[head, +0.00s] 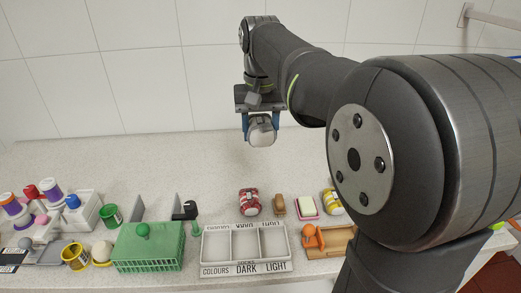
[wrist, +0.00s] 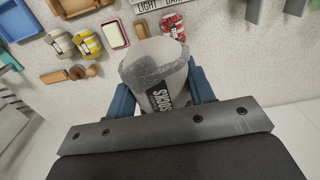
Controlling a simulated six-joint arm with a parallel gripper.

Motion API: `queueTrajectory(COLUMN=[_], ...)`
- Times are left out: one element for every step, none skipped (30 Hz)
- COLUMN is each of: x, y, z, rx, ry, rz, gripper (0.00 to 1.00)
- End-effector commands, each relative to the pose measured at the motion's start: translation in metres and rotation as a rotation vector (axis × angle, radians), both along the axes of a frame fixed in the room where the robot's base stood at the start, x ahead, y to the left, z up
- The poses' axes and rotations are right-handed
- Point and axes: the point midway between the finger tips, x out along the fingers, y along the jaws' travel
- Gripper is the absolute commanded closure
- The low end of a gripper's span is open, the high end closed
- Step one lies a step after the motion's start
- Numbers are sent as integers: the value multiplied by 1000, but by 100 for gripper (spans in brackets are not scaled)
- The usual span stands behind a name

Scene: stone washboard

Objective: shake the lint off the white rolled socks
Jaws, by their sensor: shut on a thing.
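The white rolled socks (head: 261,136) are held high above the back of the counter in the head view. In the wrist view the white rolled socks (wrist: 155,62) fill the middle, with greyish speckled patches on them and a dark band lettered SOCKS. My gripper (head: 261,122) is shut on them, its blue fingers on either side. In the wrist view the blue fingers of my gripper (wrist: 162,95) show left and right of the roll. The roll's side toward my palm is hidden.
A sorting tray (head: 246,268) marked COLOURS, DARK and LIGHT stands at the front, its compartments empty. Red rolled socks (head: 249,201), yellow striped socks (head: 333,201), a brush (head: 279,205) and a green basket (head: 148,258) stand nearby. The back counter is clear; a tiled wall rises behind.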

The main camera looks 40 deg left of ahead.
Motion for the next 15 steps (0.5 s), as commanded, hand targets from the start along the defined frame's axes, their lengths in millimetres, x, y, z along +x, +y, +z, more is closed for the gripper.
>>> queueTrajectory(x=[0,0,0,0,0,-1,-1,-1,-1,-1,-1,-1,-1,0,0], y=[0,0,0,0,-1,-1,-1,-1,-1,-1,-1,-1,-1,0,0], z=[4,3,-1,-6,-14,-26,-37,-48,-62,-72,-81,-91,-97,-101,-105], rx=[0,-1,-2,-4,-5,-6,-7,-7,-7,-6,-6,-6,-5,-4,-2], ry=[0,1,2,3,3,5,5,5,5,5,5,4,3,3,2], rz=[0,0,0,0,0,0,0,0,0,0,0,0,0,0,0], gripper=[68,68,68,68,68,68,68,68,68,68,68,68,68,68,68])
